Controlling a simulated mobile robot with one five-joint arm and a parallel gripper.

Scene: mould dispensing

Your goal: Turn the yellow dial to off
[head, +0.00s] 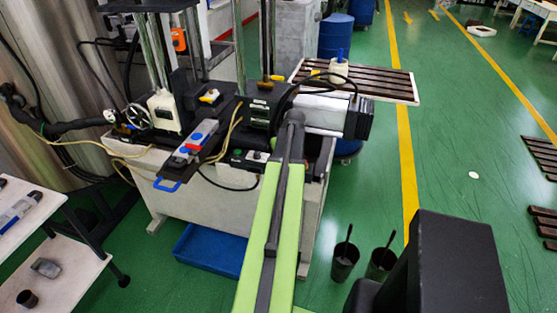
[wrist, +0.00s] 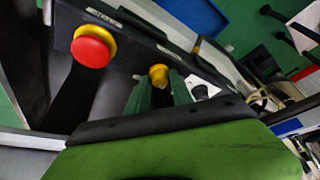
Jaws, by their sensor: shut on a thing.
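The yellow dial (wrist: 158,73) is a small knob on a dark panel (wrist: 128,48) in the wrist view. My gripper (wrist: 158,88) has its two dark green fingers at the dial, one on either side, shut on it. The fingers hide the dial's lower part, and its pointer or markings cannot be read. In the head view my green arm reaches forward to the machine (head: 258,112). My fingertips and the dial cannot be made out there.
A red button with a yellow collar (wrist: 91,51) sits left of the dial in the wrist view. In the head view, a blue tray (head: 212,252) lies below the machine and dark cups (head: 345,262) stand on the floor. The green floor at right is mostly clear.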

